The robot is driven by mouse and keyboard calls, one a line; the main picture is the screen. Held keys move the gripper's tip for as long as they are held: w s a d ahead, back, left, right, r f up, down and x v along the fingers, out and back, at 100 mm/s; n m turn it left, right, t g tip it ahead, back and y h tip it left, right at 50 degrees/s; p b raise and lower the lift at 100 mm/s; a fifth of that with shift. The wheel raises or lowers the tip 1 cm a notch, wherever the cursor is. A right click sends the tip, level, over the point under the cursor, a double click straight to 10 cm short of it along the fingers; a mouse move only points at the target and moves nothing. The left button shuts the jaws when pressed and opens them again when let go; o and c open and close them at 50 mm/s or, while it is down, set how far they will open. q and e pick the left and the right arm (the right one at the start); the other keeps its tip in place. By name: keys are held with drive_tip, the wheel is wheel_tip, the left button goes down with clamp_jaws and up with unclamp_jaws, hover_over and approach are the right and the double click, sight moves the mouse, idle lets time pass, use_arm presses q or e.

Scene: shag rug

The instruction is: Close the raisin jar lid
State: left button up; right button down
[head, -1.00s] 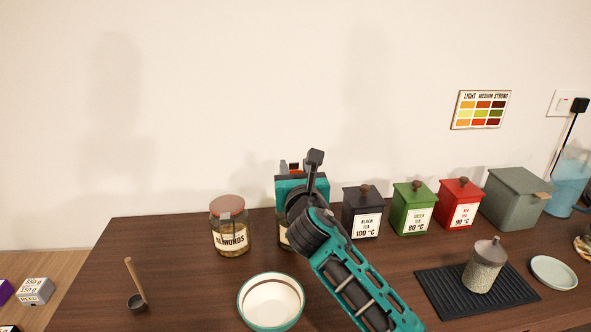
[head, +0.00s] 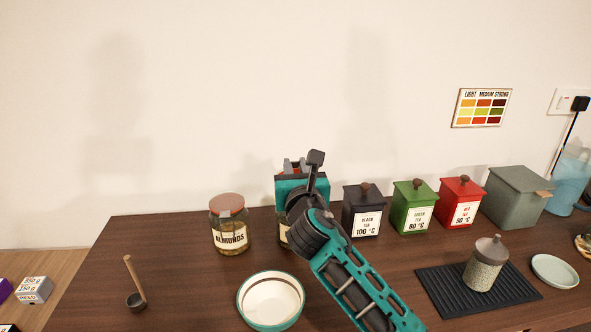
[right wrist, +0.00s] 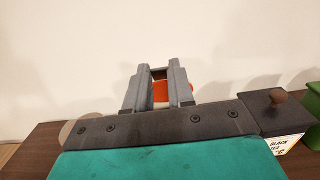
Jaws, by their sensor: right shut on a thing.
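A glass jar (head: 284,236) with a cream label stands mostly hidden behind my right gripper, right of the almonds jar; its wording cannot be read. My right gripper (head: 294,165) is above and in front of this jar, fingers pointing toward the wall. In the right wrist view its fingers (right wrist: 158,75) are shut on an orange-red piece (right wrist: 160,91) with a pale part and a dark edge. This piece appears to be the jar's lid, but its join to the jar and its angle are hidden. My left gripper is not in view.
The almonds jar (head: 230,233) stands close on the left, lid shut. The black tea tin (head: 363,212) is close on the right, then green (head: 412,211) and red (head: 462,206) tins. A white bowl (head: 270,298) sits in front.

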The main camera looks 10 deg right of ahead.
drive_tip(key=shift+s+f+t+b, duration=0.35)
drive_tip(key=shift+f+t+b, duration=0.2)
drive_tip(key=shift+b, duration=0.2)
drive_tip(key=shift+s+f, duration=0.1)
drive_tip(key=shift+s, duration=0.15)
drive_tip(key=shift+t, duration=0.65)
drive_tip(key=s+f+b, duration=0.2)
drive_tip(key=f+b, duration=0.2)
drive_tip(key=shift+s+f+b, duration=0.2)
drive_tip(key=shift+s+b, duration=0.2)
